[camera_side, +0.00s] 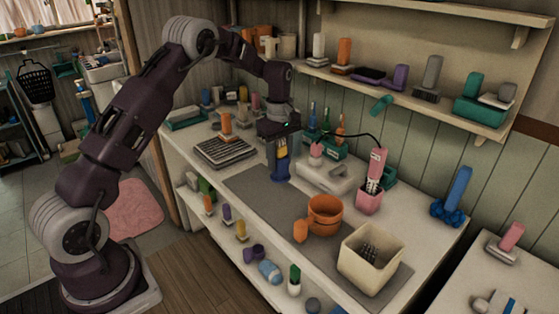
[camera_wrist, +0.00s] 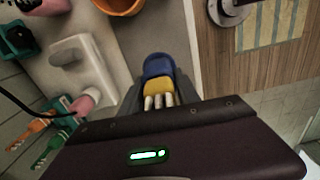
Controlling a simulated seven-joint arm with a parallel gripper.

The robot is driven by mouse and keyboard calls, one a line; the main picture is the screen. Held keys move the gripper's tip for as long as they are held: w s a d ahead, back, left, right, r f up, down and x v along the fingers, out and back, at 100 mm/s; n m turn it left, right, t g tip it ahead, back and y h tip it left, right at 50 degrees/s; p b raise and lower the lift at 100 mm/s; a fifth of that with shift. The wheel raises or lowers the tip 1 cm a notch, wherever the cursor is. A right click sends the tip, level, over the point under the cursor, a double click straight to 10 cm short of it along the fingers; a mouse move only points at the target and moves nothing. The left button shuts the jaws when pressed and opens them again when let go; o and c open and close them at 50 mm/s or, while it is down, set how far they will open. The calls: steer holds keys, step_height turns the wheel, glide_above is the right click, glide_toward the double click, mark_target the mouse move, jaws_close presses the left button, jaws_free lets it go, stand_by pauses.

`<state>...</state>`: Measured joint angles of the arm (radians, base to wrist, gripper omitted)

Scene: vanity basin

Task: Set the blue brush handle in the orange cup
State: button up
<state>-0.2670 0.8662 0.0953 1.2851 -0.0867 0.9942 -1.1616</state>
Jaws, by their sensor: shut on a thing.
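My gripper (camera_side: 278,150) points down over the grey mat and is shut on the blue brush handle (camera_side: 280,170), which has a yellow band. The handle is roughly upright, blue end down; I cannot tell whether it touches the mat. In the wrist view the handle (camera_wrist: 158,66) shows between my gripper's fingers (camera_wrist: 158,98), with silvery parts close to the palm. The orange cup (camera_side: 325,216) stands on the mat to the right of my gripper, apart from it. Part of the cup (camera_wrist: 120,5) shows at the wrist view's top edge. The cup's inside is mostly hidden.
A cream square bin (camera_side: 371,262) stands right of the cup, and a small orange object (camera_side: 301,231) lies beside the cup. A white dish (camera_side: 326,177) and pink holder (camera_side: 369,199) stand behind. A dark slatted rack (camera_side: 225,152) is at left. The mat (camera_side: 255,190) left of the cup is clear.

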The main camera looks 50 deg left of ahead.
jaws_close()
